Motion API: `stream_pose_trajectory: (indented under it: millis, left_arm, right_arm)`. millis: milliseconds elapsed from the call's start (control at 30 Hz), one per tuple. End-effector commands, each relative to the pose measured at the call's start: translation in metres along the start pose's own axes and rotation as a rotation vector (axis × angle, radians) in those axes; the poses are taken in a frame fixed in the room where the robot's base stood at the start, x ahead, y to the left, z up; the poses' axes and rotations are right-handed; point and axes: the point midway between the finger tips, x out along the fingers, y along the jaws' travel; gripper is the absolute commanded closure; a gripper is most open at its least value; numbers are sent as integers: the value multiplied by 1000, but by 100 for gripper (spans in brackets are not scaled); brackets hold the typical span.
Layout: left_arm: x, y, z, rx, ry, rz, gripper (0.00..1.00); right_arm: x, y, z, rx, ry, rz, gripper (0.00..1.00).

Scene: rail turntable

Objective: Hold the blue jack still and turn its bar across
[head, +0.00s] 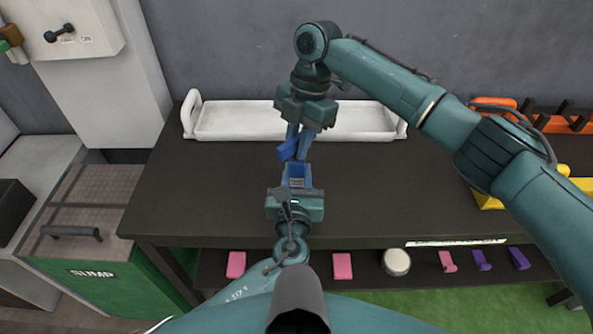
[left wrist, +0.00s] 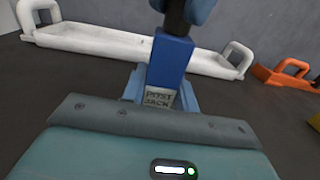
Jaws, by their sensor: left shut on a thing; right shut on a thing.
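The blue jack (head: 297,171) stands on the dark table, its label reading POST JACK in the left wrist view (left wrist: 171,62). My left gripper (head: 298,178) is shut on the jack's body from the near side, one finger on each side. The blue bar (head: 287,151) is at the jack's top and lies slantwise in the head view. My right gripper (head: 299,148) reaches down from above and is shut on the bar. Its fingers hide part of the bar. In the left wrist view the bar's direction cannot be told.
A white tray (head: 235,134) with handles lies behind the jack. Orange (head: 493,103) and yellow (head: 487,200) things are at the right. Pink pieces (head: 342,266) and a round white thing (head: 396,262) are on a lower shelf. The table left of the jack is clear.

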Motion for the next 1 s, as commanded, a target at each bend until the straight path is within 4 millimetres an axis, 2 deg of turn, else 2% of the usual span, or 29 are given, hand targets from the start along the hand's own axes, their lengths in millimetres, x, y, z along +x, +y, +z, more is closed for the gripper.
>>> stream_pose_trajectory:
  millis: [233, 567, 833, 1000]
  left_arm:
    - [0, 1, -1, 0, 2, 1, 100]
    - [0, 1, -1, 0, 2, 1, 100]
    - [0, 1, -1, 0, 2, 2, 100]
    - [0, 1, -1, 0, 2, 2, 100]
  right_arm:
    - [0, 0, 0, -224, 1, -61, 100]
    - [0, -1, 0, -261, 1, -70, 100]
    - [0, 0, -1, -491, 1, -128, 100]
    - [0, -1, 0, -537, 2, -140, 100]
